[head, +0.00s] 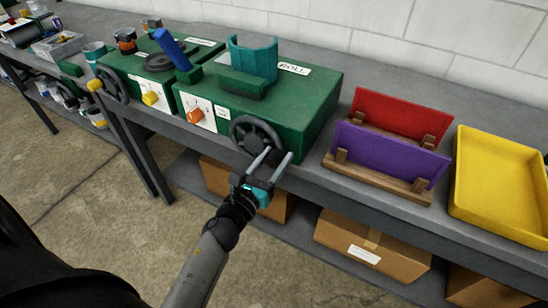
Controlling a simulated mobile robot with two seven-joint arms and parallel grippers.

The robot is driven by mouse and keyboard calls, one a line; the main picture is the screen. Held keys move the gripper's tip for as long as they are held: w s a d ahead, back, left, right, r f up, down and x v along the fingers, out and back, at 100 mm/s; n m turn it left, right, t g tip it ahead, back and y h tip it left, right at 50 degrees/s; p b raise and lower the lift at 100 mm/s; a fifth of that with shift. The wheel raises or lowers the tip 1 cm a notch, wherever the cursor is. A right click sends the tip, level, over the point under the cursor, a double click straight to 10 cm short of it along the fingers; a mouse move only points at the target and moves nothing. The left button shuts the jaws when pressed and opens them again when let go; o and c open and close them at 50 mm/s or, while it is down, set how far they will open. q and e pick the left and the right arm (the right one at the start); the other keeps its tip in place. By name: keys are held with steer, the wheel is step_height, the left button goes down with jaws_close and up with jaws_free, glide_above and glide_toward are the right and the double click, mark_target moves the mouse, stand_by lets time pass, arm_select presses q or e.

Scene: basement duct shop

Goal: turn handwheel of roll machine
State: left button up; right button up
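The roll machine (318,97) is a green box with a white ROLL label on top, standing on the grey bench. Its black spoked handwheel (243,128) is on the front face, near the bench edge. My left gripper (281,154) reaches up from below, its two grey fingers apart at the wheel's lower right rim. I see nothing clearly held between them, and I cannot tell whether they touch the rim. The fingers hide a small part of the wheel. A teal curved piece (254,62) stands on top of the machine. My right gripper is out of view.
A second green machine (130,75) with its own handwheel (112,85) stands at left. Red (400,112) and purple (385,153) panels stand in a wooden rack right of the roll machine. A yellow tray (505,190) lies farther right. Cardboard boxes (370,247) sit below the bench.

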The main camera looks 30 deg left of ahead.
arm_select(q)
steer(key=shift+s, duration=0.1)
steer(key=s+b, duration=0.4)
steer(key=s, duration=1.1)
steer(key=shift+a+b, duration=0.25)
steer(key=shift+b, duration=0.1)
steer(key=s+d+f+n+g, duration=0.1)
steer(key=d+f+n+g, duration=0.1)
steer(key=f+n, duration=0.6)
steer(key=s+d+f+n+g, duration=0.1)
steer(key=s+f+n+g, duration=0.3)
steer(key=f, duration=0.8)
steer(key=w+d+f+n+g, duration=0.1)
steer(key=d+f+n, duration=0.1)
steer(key=f+n, duration=0.65)
steer(key=s+a+f+n+g, duration=0.2)
steer(key=s+f+n+g, duration=0.8)
steer(key=s+f, duration=0.8)
steer(key=s+n, duration=0.2)
steer(key=s, duration=0.1)
steer(key=shift+a+f+y, duration=0.15)
steer(key=shift+f+y, duration=0.05)
steer(key=shift+y, duration=0.1)
